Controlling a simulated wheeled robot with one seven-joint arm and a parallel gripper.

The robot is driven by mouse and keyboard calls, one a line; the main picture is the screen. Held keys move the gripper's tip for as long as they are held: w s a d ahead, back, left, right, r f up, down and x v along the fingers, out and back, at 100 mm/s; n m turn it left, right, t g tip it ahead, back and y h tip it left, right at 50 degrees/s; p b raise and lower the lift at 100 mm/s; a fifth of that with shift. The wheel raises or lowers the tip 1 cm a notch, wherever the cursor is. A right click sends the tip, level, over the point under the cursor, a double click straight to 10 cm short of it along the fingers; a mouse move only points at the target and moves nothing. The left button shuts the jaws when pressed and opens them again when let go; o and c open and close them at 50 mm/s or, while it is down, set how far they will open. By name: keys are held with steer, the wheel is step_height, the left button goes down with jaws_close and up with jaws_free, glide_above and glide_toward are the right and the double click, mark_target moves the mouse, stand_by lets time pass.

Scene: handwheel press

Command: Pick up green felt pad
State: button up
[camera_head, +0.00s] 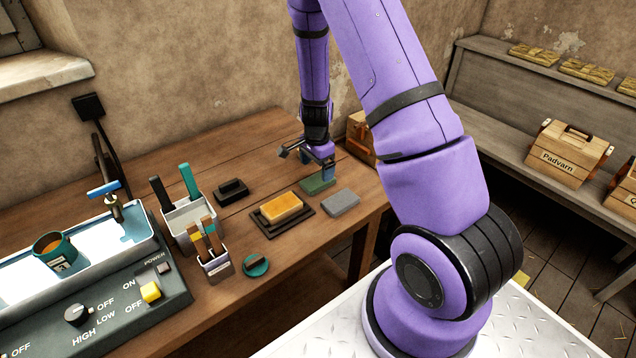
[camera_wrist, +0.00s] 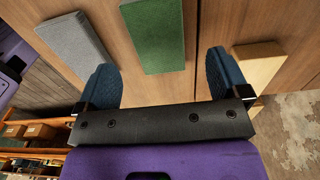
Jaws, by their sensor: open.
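The green felt pad (camera_head: 318,186) lies flat on the wooden table, toward its right end, in the head view. It also shows in the wrist view as a green block (camera_wrist: 156,38), ahead of the jaws and roughly between them. My gripper (camera_head: 310,158) hangs just above and behind the pad in the head view. In the wrist view my gripper (camera_wrist: 165,78) has its two blue fingers wide apart with nothing between them. Part of the pad runs out of the top of the wrist view.
A grey pad (camera_head: 341,202) lies close beside the green one. A yellow sponge on a dark tray (camera_head: 264,222), a black block (camera_head: 231,191) and a round green-topped item (camera_head: 256,265) lie nearby. A wooden box (camera_head: 360,135) stands behind my gripper. The table's back middle is clear.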

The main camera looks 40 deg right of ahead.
mark_target(318, 180)
step_height(318, 180, down, 5)
steer(key=shift+s+d+r, duration=0.1)
steer(key=shift+c, duration=0.2)
steer(key=c, duration=1)
